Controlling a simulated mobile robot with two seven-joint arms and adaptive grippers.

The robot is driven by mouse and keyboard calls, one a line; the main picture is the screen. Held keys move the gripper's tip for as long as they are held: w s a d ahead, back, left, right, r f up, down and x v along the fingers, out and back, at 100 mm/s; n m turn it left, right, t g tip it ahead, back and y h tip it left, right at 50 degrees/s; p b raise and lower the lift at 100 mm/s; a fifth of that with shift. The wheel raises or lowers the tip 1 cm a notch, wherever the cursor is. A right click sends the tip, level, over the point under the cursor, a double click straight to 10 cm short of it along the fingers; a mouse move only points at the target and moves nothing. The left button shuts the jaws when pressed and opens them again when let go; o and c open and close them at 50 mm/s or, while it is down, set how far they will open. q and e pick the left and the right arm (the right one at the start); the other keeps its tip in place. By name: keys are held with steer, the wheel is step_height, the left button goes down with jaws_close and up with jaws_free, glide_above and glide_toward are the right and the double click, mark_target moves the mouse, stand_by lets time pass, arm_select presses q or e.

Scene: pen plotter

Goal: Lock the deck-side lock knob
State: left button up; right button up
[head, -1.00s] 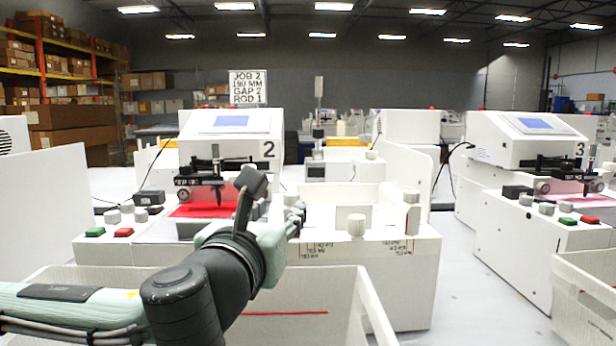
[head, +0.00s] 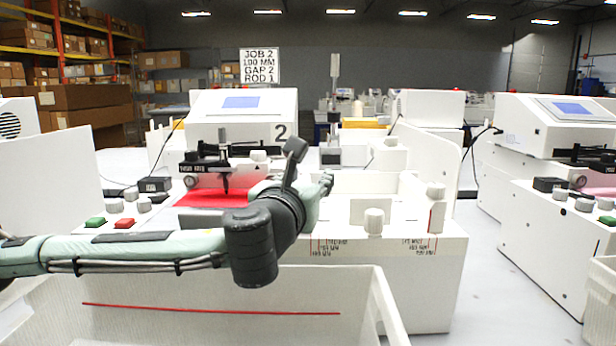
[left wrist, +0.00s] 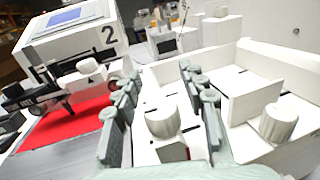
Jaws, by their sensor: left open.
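The number 2 plotter (head: 235,125) has a red sheet (head: 225,197) on its deck. My left gripper (head: 325,183) reaches over the deck's right side and is open. In the left wrist view, a pale ribbed knob (left wrist: 163,121) stands between its spread fingers, with gaps on both sides; it appears to be the deck-side lock knob. My gripper hides this knob in the head view. Another pale knob (left wrist: 278,122) stands to the right, outside the fingers; it also seems to show in the head view (head: 374,222). My right gripper is not in view.
A white bin (head: 210,280) stands in front, below my left arm. Green (head: 95,221) and red (head: 125,223) buttons sit on the plotter's front left. A further knob (head: 435,190) is at the right tray edge. A second plotter (head: 560,120) stands right.

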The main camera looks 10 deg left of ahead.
arm_select(q)
jaws_close()
